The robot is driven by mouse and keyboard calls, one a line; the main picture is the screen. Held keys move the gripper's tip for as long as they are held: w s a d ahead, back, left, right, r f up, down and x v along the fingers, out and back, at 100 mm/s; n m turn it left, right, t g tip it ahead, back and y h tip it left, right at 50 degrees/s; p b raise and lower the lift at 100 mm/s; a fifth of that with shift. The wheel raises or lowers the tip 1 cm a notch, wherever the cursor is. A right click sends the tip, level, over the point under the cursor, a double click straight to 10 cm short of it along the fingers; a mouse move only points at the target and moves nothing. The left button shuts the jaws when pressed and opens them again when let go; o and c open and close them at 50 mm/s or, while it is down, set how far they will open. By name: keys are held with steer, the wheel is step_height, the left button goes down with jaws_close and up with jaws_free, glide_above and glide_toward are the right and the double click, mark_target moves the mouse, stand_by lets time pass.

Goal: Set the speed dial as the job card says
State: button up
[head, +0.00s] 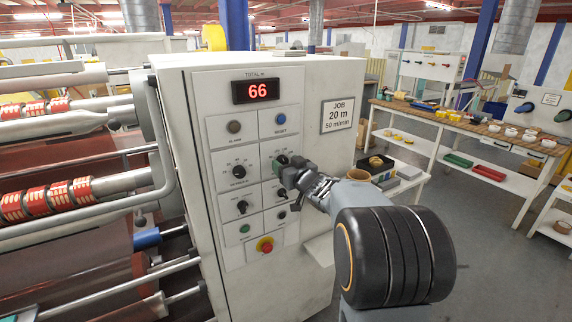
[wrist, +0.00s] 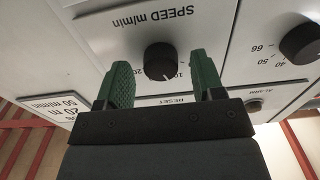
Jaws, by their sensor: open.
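The job card (head: 337,114) on the cabinet's right face reads JOB, 20 m, 50 m/min. The speed dial (wrist: 160,62) is a round black knob under the SPEED m/min lettering, which appears upside down in the wrist view. A light pointer mark shows at its lower edge there; most scale numbers are hidden or too small to read. My gripper (wrist: 160,72) is open, with one green finger on each side of the dial and visible gaps between. In the head view my gripper (head: 281,164) is at the panel and covers most of the speed dial.
The panel has a red display (head: 256,91) showing 66, a blue reset button (head: 281,118), another dial (head: 239,170) left of my gripper, lower dials and a red stop button (head: 266,246). Rollers stand left. A workbench (head: 470,124) stands right, beyond open floor.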

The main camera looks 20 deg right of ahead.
steer(key=shift+w, duration=0.25)
steer(key=shift+c, duration=0.2)
steer(key=c, duration=0.9)
steer(key=shift+n, duration=0.3)
steer(key=shift+n+b, duration=2.55)
steer(key=shift+n, duration=1.35)
